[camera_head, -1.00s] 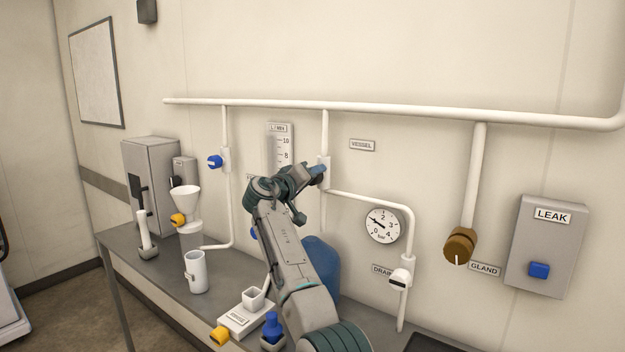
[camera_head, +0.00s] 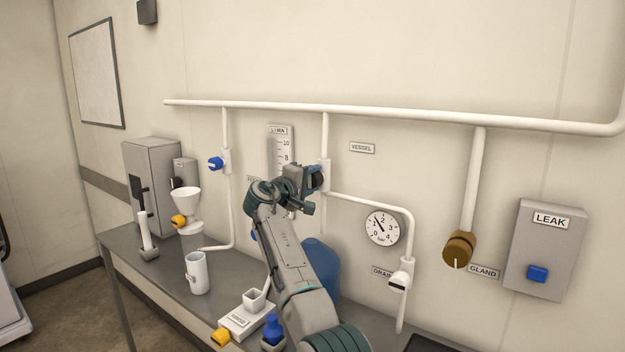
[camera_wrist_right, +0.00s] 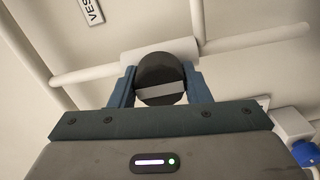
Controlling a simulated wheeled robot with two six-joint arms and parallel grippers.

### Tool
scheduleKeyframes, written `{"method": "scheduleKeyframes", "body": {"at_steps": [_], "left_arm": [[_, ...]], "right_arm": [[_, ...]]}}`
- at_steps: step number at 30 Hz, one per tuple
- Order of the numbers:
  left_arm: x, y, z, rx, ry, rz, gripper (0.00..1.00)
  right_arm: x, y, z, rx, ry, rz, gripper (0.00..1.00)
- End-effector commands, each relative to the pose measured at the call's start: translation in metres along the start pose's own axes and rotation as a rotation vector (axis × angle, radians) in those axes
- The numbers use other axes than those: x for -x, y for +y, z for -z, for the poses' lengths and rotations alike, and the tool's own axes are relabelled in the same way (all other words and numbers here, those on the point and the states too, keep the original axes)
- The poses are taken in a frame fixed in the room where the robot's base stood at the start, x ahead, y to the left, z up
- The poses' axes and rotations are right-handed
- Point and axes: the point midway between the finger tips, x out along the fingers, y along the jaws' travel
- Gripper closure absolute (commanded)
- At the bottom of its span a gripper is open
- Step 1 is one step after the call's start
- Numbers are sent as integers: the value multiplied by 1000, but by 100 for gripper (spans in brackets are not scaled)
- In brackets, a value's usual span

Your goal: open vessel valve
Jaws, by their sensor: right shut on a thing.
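The vessel valve's round black knob (camera_wrist_right: 160,82) shows in the right wrist view, with a light grey bar across its face. It sits on a white valve body (camera_wrist_right: 150,55) on the pipe. My right gripper (camera_wrist_right: 160,88) has its two blue-grey fingers on either side of the knob and is shut on it. In the head view my right gripper (camera_head: 312,179) is at the pipe left of the VESSEL label (camera_head: 362,148), and it hides most of the knob. My left gripper is in neither view.
A gauge (camera_head: 382,227) and a white drain valve (camera_head: 400,279) are right of my arm. A brown gland knob (camera_head: 458,249) and a LEAK box (camera_head: 541,248) are farther right. A blue valve (camera_head: 215,163) is at left. Cups, a funnel and a blue vessel (camera_head: 321,268) crowd the bench.

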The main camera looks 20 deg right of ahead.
Motion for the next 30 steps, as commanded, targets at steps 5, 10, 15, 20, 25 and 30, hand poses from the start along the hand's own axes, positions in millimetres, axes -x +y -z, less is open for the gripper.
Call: {"method": "scheduleKeyframes", "body": {"at_steps": [5,10,15,20,25,30], "left_arm": [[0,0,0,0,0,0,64],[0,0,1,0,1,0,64],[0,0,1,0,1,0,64],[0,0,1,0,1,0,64],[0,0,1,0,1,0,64],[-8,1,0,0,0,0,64]], "right_arm": [[1,0,1,10,3,1,80],[1,0,1,10,3,1,80],[1,0,1,10,3,1,45],[1,0,1,10,2,1,35],[1,-1,0,9,1,0,35],[16,-4,1,7,3,1,35]]}}
